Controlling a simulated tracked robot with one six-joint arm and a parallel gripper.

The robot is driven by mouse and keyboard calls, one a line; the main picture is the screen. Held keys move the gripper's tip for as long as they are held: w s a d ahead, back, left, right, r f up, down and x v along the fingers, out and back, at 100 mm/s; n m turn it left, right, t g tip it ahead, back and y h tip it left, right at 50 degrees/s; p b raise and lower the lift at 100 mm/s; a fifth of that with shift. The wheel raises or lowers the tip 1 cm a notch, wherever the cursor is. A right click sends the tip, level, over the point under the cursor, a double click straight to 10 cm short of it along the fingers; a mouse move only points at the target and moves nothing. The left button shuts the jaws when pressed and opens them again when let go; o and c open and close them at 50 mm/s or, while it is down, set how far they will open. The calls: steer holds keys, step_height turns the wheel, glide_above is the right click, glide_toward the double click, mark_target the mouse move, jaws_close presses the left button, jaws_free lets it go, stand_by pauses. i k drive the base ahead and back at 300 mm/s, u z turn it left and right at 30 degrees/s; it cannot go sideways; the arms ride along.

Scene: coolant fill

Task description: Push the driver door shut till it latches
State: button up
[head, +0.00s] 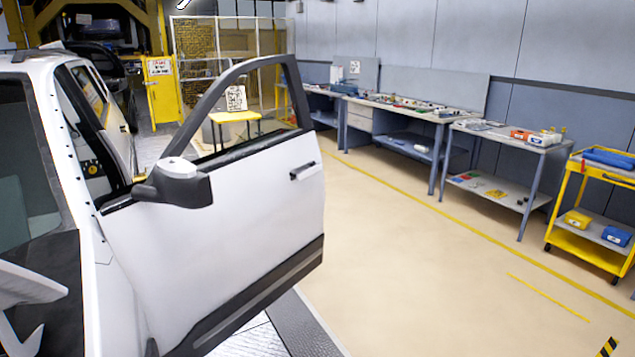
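The driver door (245,215) is white with a dark lower trim band. It stands wide open, swung out from the white vehicle body (112,285) on the left. Its window frame is black and its handle (302,171) is on the outer panel near the free edge. A dark side mirror (180,184) with a white cap sits at its front. The door opening (92,165) shows partly behind the mirror. The latch is not visible. I do not see my gripper clearly anywhere in this view.
Workbenches (400,112) with tools line the back wall. A yellow cart (590,215) with blue and yellow boxes stands at the right. A yellow table (233,116) shows through the door window. The floor right of the door is clear.

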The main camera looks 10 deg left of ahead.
mark_target(197, 276)
steer(key=i, duration=2.15)
steer(key=u, duration=2.35)
steer(key=i, duration=0.55)
